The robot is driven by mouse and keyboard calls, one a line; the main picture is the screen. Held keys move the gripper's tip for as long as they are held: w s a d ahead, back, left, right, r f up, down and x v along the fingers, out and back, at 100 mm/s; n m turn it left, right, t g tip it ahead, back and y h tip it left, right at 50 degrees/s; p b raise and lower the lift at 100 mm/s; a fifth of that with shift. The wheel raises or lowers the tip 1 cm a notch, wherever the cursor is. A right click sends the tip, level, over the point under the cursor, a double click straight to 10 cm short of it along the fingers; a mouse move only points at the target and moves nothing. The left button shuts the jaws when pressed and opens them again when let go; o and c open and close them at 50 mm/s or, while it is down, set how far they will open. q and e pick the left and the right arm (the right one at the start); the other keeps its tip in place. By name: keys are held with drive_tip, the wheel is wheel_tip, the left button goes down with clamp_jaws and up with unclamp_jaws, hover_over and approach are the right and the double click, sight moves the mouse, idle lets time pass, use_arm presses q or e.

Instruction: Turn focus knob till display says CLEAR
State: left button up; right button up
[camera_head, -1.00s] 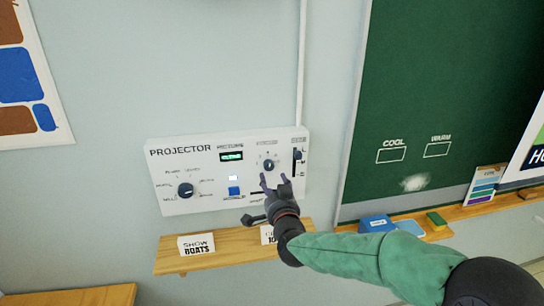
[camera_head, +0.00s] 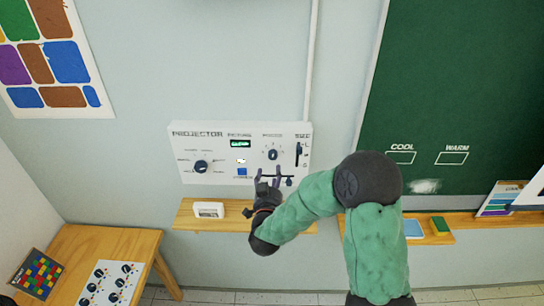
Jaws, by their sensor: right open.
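The white projector panel (camera_head: 222,178) is fixed to the wall. Its small focus knob (camera_head: 272,155) is dark, under a label on the right half. The display (camera_head: 240,143) is a small dark window with green-white lettering too small to read surely. My right gripper (camera_head: 268,174) is open and empty, with its two fingers pointing up just below the focus knob in the picture. Whether a finger touches the panel cannot be told. My left gripper is not in view.
A larger knob (camera_head: 201,167), a blue button (camera_head: 240,172) and a size slider (camera_head: 298,155) share the panel. A wooden shelf (camera_head: 190,222) with a small white card (camera_head: 208,210) is below. A wooden table (camera_head: 75,245) stands at lower left; a chalkboard (camera_head: 460,80) hangs right.

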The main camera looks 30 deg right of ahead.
sight(273, 157)
drive_tip(key=p+x, duration=0.2)
drive_tip(key=x, duration=0.7)
drive_tip(key=shift+d, duration=0.1)
clamp_jaws()
